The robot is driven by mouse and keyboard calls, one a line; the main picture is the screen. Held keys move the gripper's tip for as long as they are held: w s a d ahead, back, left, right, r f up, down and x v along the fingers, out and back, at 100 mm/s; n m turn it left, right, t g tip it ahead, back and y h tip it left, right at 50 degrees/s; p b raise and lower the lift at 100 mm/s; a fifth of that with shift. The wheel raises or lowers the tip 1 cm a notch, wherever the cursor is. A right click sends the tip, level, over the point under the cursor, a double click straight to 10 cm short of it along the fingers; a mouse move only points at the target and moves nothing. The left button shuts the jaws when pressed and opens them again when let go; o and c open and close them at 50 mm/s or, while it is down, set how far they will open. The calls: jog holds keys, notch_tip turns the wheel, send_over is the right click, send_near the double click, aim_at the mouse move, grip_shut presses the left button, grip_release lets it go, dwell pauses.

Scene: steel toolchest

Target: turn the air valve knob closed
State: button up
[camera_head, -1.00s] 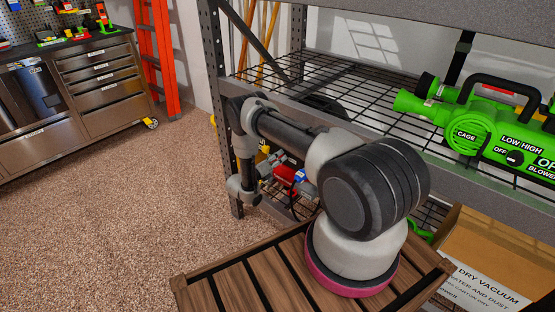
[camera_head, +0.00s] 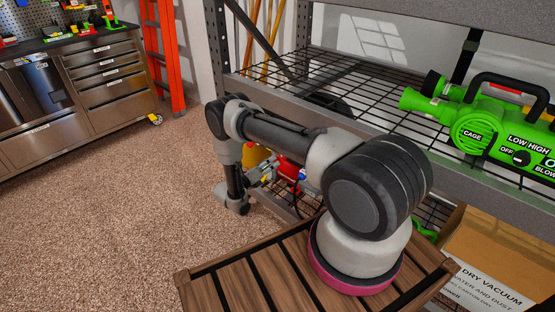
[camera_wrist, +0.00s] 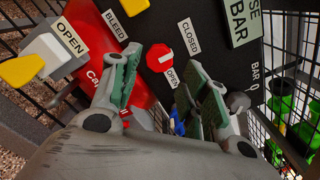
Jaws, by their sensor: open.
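A red knob (camera_wrist: 160,58) with a short white mark shows in the wrist view on a dark panel (camera_wrist: 215,60). A CLOSED label (camera_wrist: 189,37) is at its upper right and an OPEN label (camera_wrist: 172,78) just below it. My gripper (camera_wrist: 161,60) is open, with one finger on each side of the knob in the picture. I cannot tell whether the fingers touch it or how far off it is. In the head view my arm reaches down beside the lower shelf, and the knob cannot be made out there.
A yellow lever (camera_wrist: 22,69) with an OPEN label and a red tank (camera_wrist: 92,45) lie left of the knob. Wire mesh is close on both sides. In the head view, a steel rack (camera_head: 410,150) holds a green blower (camera_head: 490,125); open floor (camera_head: 100,220) lies left.

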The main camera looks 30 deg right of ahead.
jog(key=shift+v, duration=2)
